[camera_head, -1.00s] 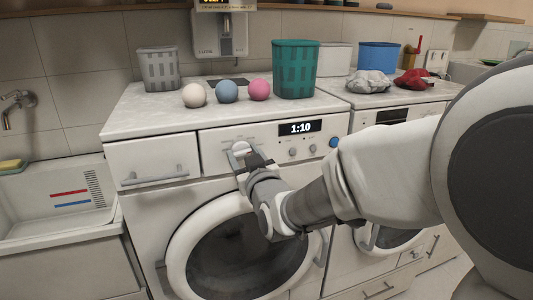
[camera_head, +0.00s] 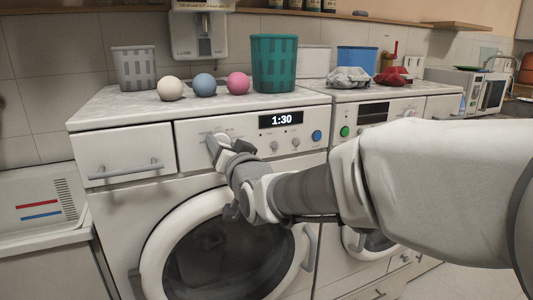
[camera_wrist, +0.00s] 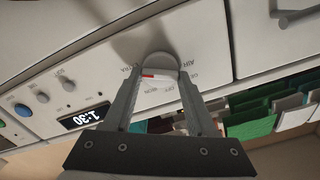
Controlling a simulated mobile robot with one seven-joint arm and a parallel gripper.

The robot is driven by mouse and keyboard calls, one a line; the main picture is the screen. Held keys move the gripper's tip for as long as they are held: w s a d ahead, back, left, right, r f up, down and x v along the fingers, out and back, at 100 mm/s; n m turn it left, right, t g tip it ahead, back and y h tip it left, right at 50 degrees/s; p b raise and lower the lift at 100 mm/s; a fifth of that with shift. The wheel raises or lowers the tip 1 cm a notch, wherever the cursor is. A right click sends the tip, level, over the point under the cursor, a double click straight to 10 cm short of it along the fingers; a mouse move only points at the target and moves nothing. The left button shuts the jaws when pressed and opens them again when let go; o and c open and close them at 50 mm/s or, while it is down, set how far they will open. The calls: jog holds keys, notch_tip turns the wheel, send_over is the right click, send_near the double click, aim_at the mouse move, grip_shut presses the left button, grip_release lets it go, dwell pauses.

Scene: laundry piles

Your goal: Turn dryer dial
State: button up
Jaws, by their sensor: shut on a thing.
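The dryer (camera_head: 130,205) is the white machine on the left, with a round door. Its dial (camera_head: 214,144) is at the upper left of the control panel, mostly hidden by my gripper (camera_head: 222,152). The wrist view shows the white dial (camera_wrist: 158,72) with a red mark, between my gripper's fingertips (camera_wrist: 156,84). The fingers are shut on the dial from both sides. The panel display (camera_head: 281,119) reads 1:30, and it also shows in the wrist view (camera_wrist: 84,116).
Three balls, white (camera_head: 171,89), blue (camera_head: 204,85) and pink (camera_head: 238,83), and a teal basket (camera_head: 274,64) sit on top. A second machine (camera_head: 372,115) stands to the right. A drawer (camera_head: 122,152) is left of the panel. Small knobs and a blue button (camera_head: 317,136) are right of the dial.

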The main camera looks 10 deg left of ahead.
jog(key=shift+m, duration=0.3)
dwell(0.4)
jog(key=o, duration=1.4)
jog(key=shift+p+v, duration=0.5)
jog(key=shift+v, duration=8.2)
jog(key=shift+w+d+f, duration=0.1)
jog(key=shift+d, duration=0.1)
